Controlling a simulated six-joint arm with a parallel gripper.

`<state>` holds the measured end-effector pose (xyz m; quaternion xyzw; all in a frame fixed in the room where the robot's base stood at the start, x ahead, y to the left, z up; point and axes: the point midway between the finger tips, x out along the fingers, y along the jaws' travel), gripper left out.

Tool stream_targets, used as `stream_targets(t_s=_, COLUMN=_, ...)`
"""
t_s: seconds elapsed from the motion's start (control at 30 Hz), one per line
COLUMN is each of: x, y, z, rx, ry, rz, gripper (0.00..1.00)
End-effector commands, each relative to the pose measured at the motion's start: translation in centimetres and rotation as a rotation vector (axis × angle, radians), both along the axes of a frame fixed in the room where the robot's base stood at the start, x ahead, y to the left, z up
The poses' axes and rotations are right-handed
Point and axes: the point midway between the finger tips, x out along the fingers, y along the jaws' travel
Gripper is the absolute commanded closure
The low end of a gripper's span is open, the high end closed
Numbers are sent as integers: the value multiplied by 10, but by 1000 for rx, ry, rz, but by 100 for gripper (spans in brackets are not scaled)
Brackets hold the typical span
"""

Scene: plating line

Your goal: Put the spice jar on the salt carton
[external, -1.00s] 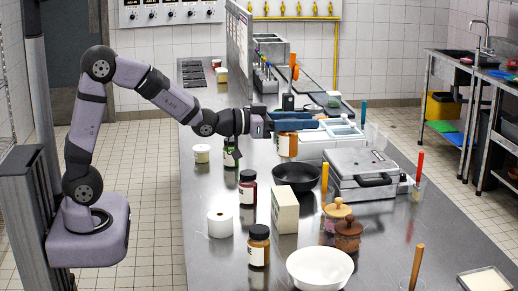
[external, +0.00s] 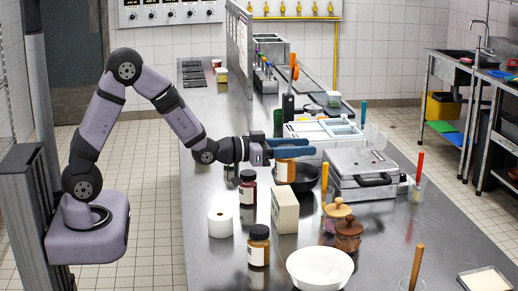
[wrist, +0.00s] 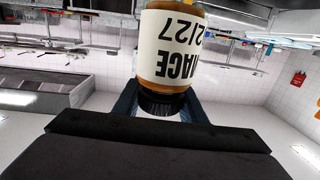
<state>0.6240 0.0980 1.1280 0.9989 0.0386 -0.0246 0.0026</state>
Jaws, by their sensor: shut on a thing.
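My gripper (external: 290,148) is shut on the spice jar (external: 285,170) and holds it above the counter, in front of the black pan. The label is upside down in that picture, with the cap toward the gripper's palm. The fingers hide part of the jar in the external view. The salt carton is probably the plain cream box (external: 285,211), upright on the counter, nearer the camera than my gripper. Its top is bare and the jar is apart from it.
The black pan (external: 306,180) and a grey press (external: 365,172) are behind.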

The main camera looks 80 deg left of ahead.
Motion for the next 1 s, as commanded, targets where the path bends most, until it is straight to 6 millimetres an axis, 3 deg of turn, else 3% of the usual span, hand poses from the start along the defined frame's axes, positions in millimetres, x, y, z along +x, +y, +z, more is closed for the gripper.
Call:
stream_targets(t_s=0.4, x=0, y=0, z=-36, rx=-1, ry=1, rz=1, gripper=92)
stream_targets(t_s=0.97, x=0, y=0, z=-45, rx=0, ry=-2, rz=0, gripper=92)
stream_targets(t_s=1.0, x=0, y=0, z=-44, rx=0, ry=0, rz=0, gripper=53)
